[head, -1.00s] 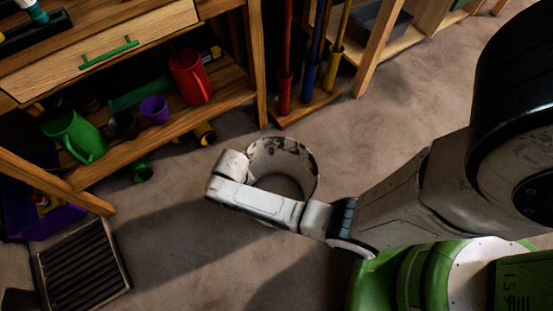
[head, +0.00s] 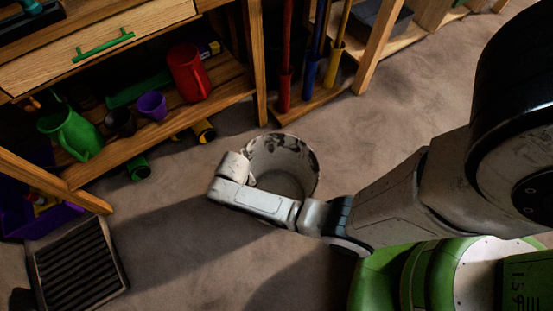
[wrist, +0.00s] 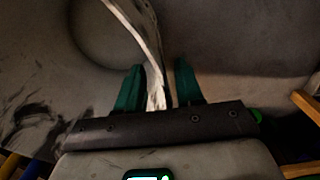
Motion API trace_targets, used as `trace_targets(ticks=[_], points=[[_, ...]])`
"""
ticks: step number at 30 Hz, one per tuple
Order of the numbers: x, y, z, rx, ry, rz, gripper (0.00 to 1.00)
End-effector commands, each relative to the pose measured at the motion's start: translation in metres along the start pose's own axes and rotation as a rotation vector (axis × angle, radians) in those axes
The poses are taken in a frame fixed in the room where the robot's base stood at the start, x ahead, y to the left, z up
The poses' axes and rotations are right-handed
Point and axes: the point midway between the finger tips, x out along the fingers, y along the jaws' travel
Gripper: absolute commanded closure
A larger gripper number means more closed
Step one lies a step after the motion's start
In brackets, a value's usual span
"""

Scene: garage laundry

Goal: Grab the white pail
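The white pail (head: 284,155) stands upright on the floor, its mouth open upward and its inner wall marked with dark stains. My wrist and lower arm cover its near left side in the head view, and my gripper's fingers are hidden there. In the wrist view the pail's rim and wall (wrist: 146,40) run down between the two green fingers of my gripper (wrist: 160,74). The fingers are apart, with the rim between them. The left finger is very close to the wall; a narrow gap shows at the right finger.
A wooden workbench (head: 175,130) with a low shelf holds a red jug (head: 188,72), a purple cup (head: 152,106) and a green watering can (head: 71,132). Coloured poles stand behind the pail. A dark floor grate (head: 78,264) lies at lower left. Floor right of the pail is clear.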

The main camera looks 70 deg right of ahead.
Motion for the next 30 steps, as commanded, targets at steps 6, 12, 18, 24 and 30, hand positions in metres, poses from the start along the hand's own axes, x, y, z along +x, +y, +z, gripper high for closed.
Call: trace_targets(ticks=[6,12,18,24,30], points=[[0.0013,-0.0002,-0.0002,0.0,0.001,0.0,0.64],[0.0013,-0.0002,-0.0002,0.0,0.001,0.0,0.68],[0.0013,-0.0002,-0.0002,0.0,0.001,0.0,0.87],[0.0013,0.0,-0.0002,0.0,0.001,0.0,1.0],[0.0014,0.0002,-0.0001,0.001,0.0,0.0,1.0]])
